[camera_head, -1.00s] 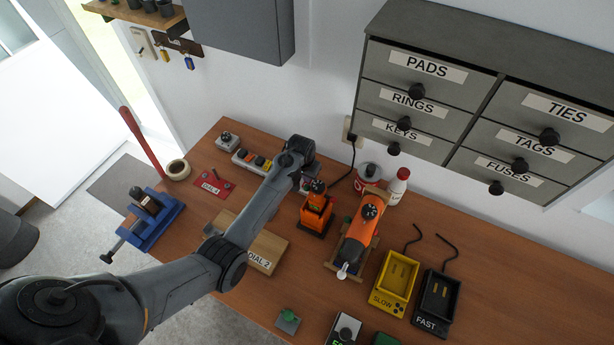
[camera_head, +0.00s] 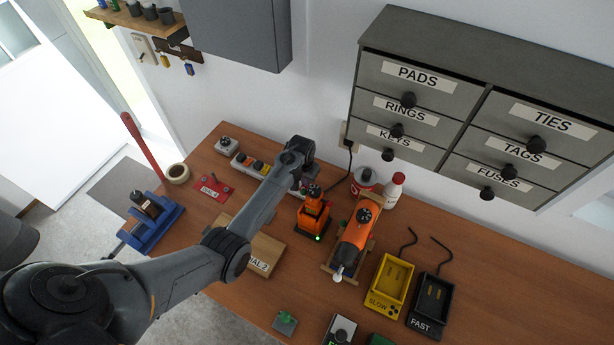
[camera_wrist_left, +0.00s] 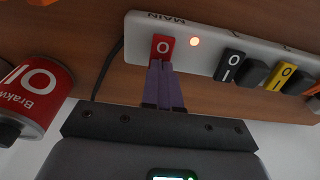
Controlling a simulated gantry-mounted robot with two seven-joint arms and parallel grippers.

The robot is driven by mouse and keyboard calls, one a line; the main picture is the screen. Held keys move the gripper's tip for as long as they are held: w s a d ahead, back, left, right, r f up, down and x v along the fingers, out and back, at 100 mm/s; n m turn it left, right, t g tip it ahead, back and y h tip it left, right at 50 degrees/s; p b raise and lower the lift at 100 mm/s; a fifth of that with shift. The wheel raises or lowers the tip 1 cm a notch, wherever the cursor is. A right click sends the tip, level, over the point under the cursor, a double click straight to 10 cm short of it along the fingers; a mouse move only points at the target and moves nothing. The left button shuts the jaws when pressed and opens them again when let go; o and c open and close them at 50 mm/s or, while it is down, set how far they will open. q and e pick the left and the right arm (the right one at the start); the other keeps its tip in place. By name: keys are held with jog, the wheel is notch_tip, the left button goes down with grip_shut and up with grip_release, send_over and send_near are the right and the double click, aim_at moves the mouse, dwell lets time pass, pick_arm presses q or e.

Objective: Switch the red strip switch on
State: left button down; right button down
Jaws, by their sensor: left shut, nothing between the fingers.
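The white power strip (camera_head: 249,166) lies near the back of the bench, partly hidden by my left arm. In the left wrist view the same strip (camera_wrist_left: 212,62) crosses the picture, marked MAIN at one end. Its red switch (camera_wrist_left: 163,46) shows an O on the visible part; the near part is covered by my fingers. A small round lamp (camera_wrist_left: 194,41) beside it glows orange. My left gripper (camera_wrist_left: 162,66) is shut and empty, its purple fingertips at the near edge of the red switch, seeming to touch it. My right gripper is out of view.
Black (camera_wrist_left: 229,66) and yellow (camera_wrist_left: 281,74) switches sit farther along the strip. A red-and-white can (camera_head: 363,180), a white bottle (camera_head: 394,190), an orange device (camera_head: 313,214) with a green light and an orange tool (camera_head: 356,238) stand to the right. Drawers (camera_head: 475,100) hang above.

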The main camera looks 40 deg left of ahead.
pick_arm(q)
jog(key=shift+s+d+f+p, duration=0.1)
jog(key=shift+s+f+p, duration=0.1)
jog(key=shift+s+p, duration=0.25)
jog(key=shift+s+d+f+p, duration=0.15)
jog(key=shift+s+p, duration=0.15)
jog(key=shift+s, duration=0.25)
jog(key=shift+r, duration=0.1)
jog(key=shift+r+p, duration=0.5)
jog(key=shift+p, duration=0.2)
notch_tip(320, 180, up, 4)
jog(key=p, duration=0.4)
notch_tip(320, 180, up, 9)
jog(key=s+b, duration=0.1)
jog(key=shift+s, duration=0.15)
jog(key=shift+d+r, duration=0.1)
